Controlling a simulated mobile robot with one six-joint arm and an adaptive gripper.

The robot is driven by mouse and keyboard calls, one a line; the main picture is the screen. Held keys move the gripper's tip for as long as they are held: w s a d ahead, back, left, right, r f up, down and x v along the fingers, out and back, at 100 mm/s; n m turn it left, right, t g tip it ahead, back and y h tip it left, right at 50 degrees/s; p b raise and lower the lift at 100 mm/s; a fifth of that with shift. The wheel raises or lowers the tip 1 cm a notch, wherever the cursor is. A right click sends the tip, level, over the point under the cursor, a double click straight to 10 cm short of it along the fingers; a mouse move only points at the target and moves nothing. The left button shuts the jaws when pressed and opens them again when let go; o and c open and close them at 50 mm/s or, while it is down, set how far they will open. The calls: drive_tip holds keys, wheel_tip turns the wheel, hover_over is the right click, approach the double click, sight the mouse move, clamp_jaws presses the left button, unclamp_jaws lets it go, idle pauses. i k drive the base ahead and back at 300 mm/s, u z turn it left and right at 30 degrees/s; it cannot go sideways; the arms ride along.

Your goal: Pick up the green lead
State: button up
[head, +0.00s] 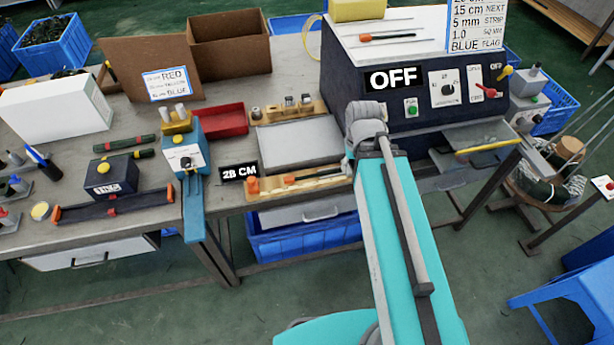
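I cannot single out a green lead for sure. A thin dark piece with orange ends (315,178) lies in the wooden measuring jig (335,185) at the front edge of the bench, beside a "28 CM" sign; its colour is too small to tell. In the wire basket at the right, a dark green bundle (540,188) shows, but its nature is unclear. My teal arm reaches up from the bottom right to its grey joint in front of the dark machine. My gripper is not visible; it is hidden or out of view.
The dark machine (350,70) reads OFF and has a tray (480,142) with a yellow strip. A blue stool (560,295) stands lower right.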

sight(289, 179)
drive_tip(key=k, duration=1.3)
drive_tip(key=u, duration=0.35)
drive_tip(key=i, duration=1)
